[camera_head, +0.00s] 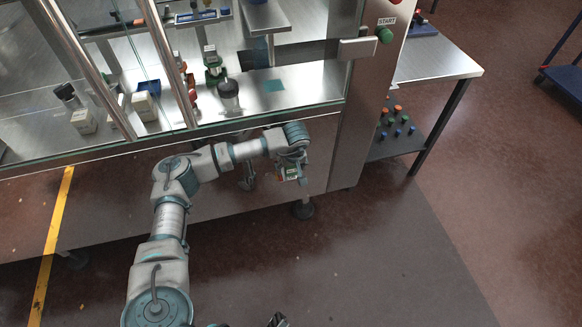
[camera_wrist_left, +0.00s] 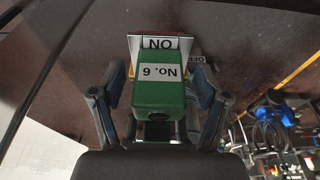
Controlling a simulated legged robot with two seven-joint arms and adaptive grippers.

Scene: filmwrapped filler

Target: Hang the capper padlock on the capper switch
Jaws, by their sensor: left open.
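The green padlock (camera_wrist_left: 160,92), with a white "No. 6" label, is between the two fingers of my open left gripper (camera_wrist_left: 158,88) in the left wrist view. Just beyond it is the switch plate (camera_wrist_left: 158,43) with "ON" and part of "OFF" showing upside down. The padlock covers the middle of the plate, so I cannot tell whether its shackle is through the switch. In the head view my left gripper (camera_head: 292,174) is at the machine's lower front panel, with the small green and white padlock (camera_head: 291,172) at its tip. A dark part at the bottom edge may be my right gripper (camera_head: 278,320).
The glass-fronted machine (camera_head: 230,128) stands across the upper left, with bottles and fittings inside. A green START button (camera_head: 385,35) is on its post. A steel side table (camera_head: 438,62) stands to the right, with coloured pieces on its lower shelf. The floor in front is clear.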

